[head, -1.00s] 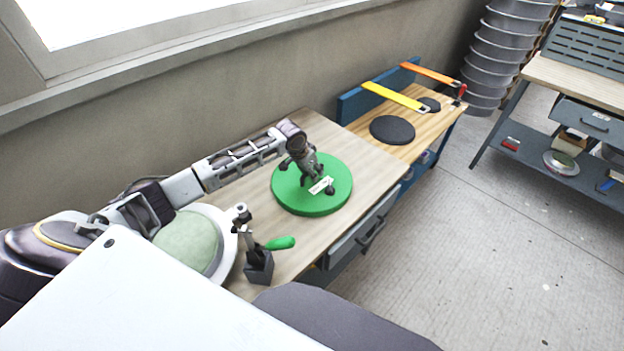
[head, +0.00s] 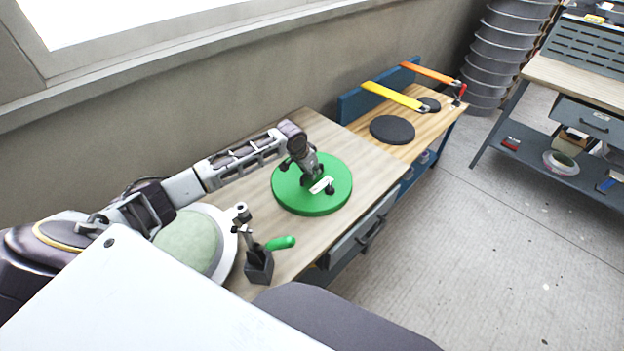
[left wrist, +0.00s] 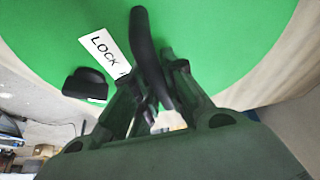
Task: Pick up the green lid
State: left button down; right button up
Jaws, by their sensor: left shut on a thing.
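The green lid (head: 297,200) is a round disc lying on the wooden bench top, with a white label (head: 321,185) and dark fittings on it. In the left wrist view the lid (left wrist: 220,35) fills the upper part, and the label (left wrist: 104,50) reads "LOCK", its end hidden. My left gripper (head: 316,178) is low over the lid's middle. In the left wrist view my left gripper (left wrist: 152,100) is shut on the lid's dark curved handle (left wrist: 148,50). A dark knob (left wrist: 87,84) stands beside the label. My right gripper is not in view.
On the same bench stand a pale green round mould (head: 188,243) with a white rim and a dark toggle clamp with a green handle (head: 280,243). Black discs (head: 392,130) and a yellow strip (head: 394,96) are on the bench beyond. A wall runs behind.

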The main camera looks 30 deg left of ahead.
pick_arm(q)
jog(key=shift+r, duration=0.1)
jog(key=shift+r, duration=4.95)
